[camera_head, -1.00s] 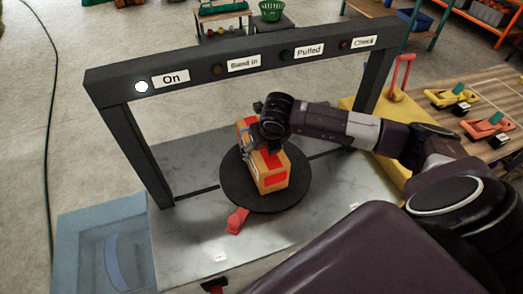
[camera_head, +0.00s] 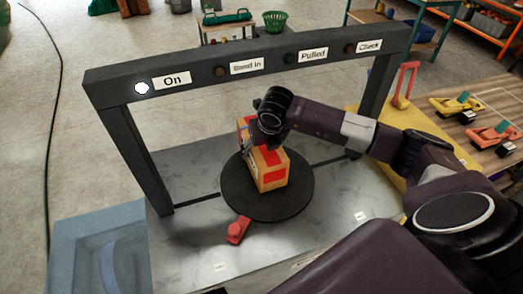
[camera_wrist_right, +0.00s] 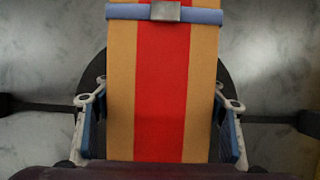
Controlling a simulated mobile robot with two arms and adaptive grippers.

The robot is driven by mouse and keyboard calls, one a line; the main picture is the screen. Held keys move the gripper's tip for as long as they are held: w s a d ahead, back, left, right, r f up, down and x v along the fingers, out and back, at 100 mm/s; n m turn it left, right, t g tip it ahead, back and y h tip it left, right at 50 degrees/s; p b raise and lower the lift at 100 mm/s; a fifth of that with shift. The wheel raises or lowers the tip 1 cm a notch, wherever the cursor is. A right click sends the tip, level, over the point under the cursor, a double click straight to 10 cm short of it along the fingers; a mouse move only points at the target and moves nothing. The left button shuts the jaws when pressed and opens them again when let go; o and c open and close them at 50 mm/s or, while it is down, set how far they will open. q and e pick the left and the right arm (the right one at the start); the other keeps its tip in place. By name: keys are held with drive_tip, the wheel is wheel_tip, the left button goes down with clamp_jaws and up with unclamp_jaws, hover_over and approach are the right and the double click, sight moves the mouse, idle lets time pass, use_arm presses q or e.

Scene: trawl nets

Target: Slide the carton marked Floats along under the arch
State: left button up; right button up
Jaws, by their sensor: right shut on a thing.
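An orange-tan carton (camera_head: 272,176) with red patches stands on a round black disc (camera_head: 290,203) under the arch (camera_head: 130,88). I cannot read a Floats mark on it. The right wrist view shows the carton (camera_wrist_right: 120,90) from close up, with a wide red stripe and a blue band (camera_wrist_right: 205,16) with a metal buckle across it. My right gripper (camera_head: 254,143) is shut on the carton, one finger along each side; both fingers also show in the right wrist view (camera_wrist_right: 160,112). My left gripper is not in view.
The arch bears signs On, Band in, Pulled and Check; the lamp (camera_head: 142,88) by On is lit white. A red piece (camera_head: 238,230) lies at the disc's front edge. A blue tray (camera_head: 75,255) is at lower left. A red handle (camera_head: 403,82) stands at right.

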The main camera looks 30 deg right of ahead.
drive_tip(key=o, duration=1.8)
drive_tip(key=shift+c, duration=0.2)
drive_tip(key=shift+r, duration=0.1)
drive_tip(key=v, duration=1.2)
drive_tip(key=shift+s, duration=0.1)
